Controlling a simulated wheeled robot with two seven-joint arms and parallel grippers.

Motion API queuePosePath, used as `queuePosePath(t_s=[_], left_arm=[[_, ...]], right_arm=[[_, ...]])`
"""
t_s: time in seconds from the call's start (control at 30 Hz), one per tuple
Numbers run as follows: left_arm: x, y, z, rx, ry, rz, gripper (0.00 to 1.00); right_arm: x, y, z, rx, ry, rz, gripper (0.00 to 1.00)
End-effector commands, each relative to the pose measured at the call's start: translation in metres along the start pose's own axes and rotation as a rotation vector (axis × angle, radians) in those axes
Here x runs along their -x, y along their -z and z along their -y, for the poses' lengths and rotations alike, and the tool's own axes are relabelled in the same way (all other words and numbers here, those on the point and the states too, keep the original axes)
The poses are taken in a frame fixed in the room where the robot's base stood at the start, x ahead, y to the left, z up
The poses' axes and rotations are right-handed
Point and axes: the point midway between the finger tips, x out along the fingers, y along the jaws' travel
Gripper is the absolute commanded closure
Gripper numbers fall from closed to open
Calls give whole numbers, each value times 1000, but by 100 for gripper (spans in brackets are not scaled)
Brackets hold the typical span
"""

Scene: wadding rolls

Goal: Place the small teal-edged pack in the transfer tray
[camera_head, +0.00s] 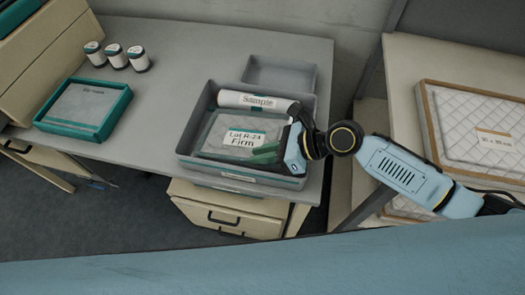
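A small quilted pack (215,130) with teal edging and a white label reading "Lot R-24 Firm" lies in a grey tray (184,146) on the desk. A white roll labelled "Sample" (235,99) lies along the far side of the same tray, behind the pack. My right gripper (277,150) reaches in from the right, over the tray's right part, at the pack's right end. Its fingers are small and partly hidden by the gripper body, so I cannot tell whether they are open or closed on the pack. My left gripper is not in view.
A teal-rimmed shallow tray (123,104) and several small white jars (115,56) stand on the left of the desk (178,62). An empty grey bin (281,73) sits behind the grey tray. A large quilted pad in a frame (470,128) lies on the right-hand shelf.

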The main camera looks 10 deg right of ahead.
Motion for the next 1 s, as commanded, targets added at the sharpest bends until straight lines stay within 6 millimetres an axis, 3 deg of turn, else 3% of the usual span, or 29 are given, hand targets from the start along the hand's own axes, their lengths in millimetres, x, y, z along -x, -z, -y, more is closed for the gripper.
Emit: queuePosePath(t_s=[0.13,0.47,0.57,1.0], left_arm=[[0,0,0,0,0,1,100],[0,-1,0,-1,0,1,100],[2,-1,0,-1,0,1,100],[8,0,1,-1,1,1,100]], right_arm=[[0,0,0,1,0,0,68],[3,-2,0,2,1,-1,68],[16,-2,0,1,2,-3,68],[103,-1,0,0,1,-4,68]])
